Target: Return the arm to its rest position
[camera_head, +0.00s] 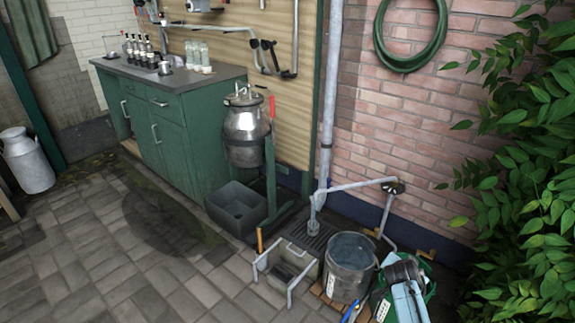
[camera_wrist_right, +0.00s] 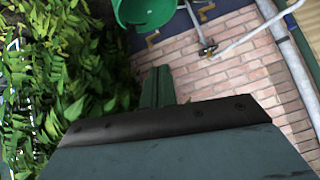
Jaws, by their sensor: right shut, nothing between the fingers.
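My right gripper (camera_wrist_right: 159,72) shows in the right wrist view as two dark green fingers closed together, with nothing between them. It points toward the brick wall and the wall pipes. In the head view, a pale blue and black part at the bottom right looks like my right arm; it overlaps a green container (camera_head: 430,293). That green container also seems to show at the top of the wrist view (camera_wrist_right: 146,12), apart from the fingers. My left arm and gripper are in neither view.
A metal bucket (camera_head: 349,270) and a stone trough (camera_head: 293,263) stand left of the green container. A metal churn (camera_head: 246,130) hangs on a green stand beside a green cabinet (camera_head: 172,140). Leafy branches (camera_head: 530,160) crowd the right. Paving at left is open.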

